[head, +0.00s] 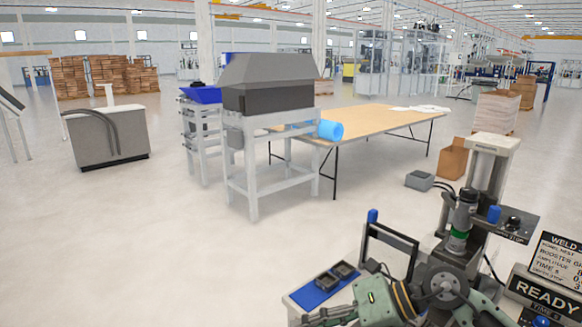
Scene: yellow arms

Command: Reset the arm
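A grey-green jointed arm with a gold ring (385,300) reaches across the bottom right of the head view, in front of a welding station. It looks like my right arm, but I cannot be sure. Dark parts at its left end are cut off by the bottom edge, so I cannot make out whether fingers there are open or shut. No arm comes in from the left, and my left gripper is not in view. I see nothing held.
The welding station has a grey column (489,165), a blue pad with dark parts (320,288) and a READY display (545,295). Beyond stand a wooden-topped table (375,122), a grey hooded machine (270,85) and a cardboard box (453,158).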

